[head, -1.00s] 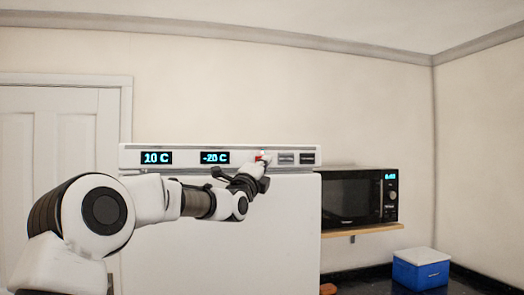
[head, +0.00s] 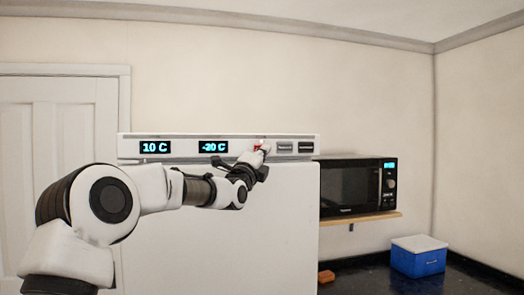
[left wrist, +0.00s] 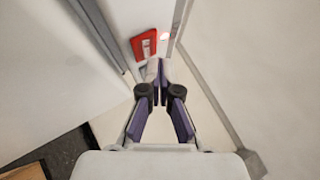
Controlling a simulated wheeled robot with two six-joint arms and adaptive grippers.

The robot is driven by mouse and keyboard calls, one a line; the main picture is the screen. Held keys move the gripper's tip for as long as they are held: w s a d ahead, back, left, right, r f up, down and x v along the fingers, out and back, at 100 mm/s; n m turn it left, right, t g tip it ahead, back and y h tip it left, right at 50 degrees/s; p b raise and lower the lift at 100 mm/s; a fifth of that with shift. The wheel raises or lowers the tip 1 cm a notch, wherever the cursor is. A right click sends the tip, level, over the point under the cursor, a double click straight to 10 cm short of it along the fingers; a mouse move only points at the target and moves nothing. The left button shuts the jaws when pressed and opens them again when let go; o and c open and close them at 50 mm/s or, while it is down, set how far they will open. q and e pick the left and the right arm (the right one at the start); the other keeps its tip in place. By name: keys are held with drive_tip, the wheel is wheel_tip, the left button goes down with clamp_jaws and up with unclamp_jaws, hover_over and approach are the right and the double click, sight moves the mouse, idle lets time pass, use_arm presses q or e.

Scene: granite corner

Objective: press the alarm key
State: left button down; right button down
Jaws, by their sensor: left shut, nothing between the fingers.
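The white fridge (head: 220,225) has a control panel (head: 185,148) along its top, with two blue-lit displays reading 10 C and -20 C. A red-framed key (head: 257,147) sits right of the displays and also shows in the left wrist view (left wrist: 136,48); its label is too small to read. A small whitish round spot (left wrist: 164,37) is beside it. My left gripper (head: 264,150) is shut and empty, its fingertips (left wrist: 158,66) close in front of the red key and partly hiding it. I cannot tell whether they touch. My right gripper is not in view.
Two grey keys (head: 285,147) (head: 306,147) sit just right of the red one. A black microwave (head: 350,190) stands on a wooden shelf (head: 360,219) to the right. A blue box with a white lid (head: 418,262) and a brownish-orange block (head: 326,276) are on the dark counter.

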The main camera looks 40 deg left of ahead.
use_arm(q)
drive_tip(key=shift+a, duration=0.1)
idle(0.4)
drive_tip(key=shift+w+a, duration=0.25)
drive_tip(key=shift+a, duration=0.05)
drive_tip(key=shift+w+a, duration=0.1)
idle(0.4)
drive_tip(key=shift+s+d+f+b, duration=0.15)
drive_tip(key=shift+s+d+b, duration=0.2)
drive_tip(key=shift+b, duration=0.35)
drive_tip(key=shift+d+r, duration=0.15)
drive_tip(key=shift+r, duration=0.05)
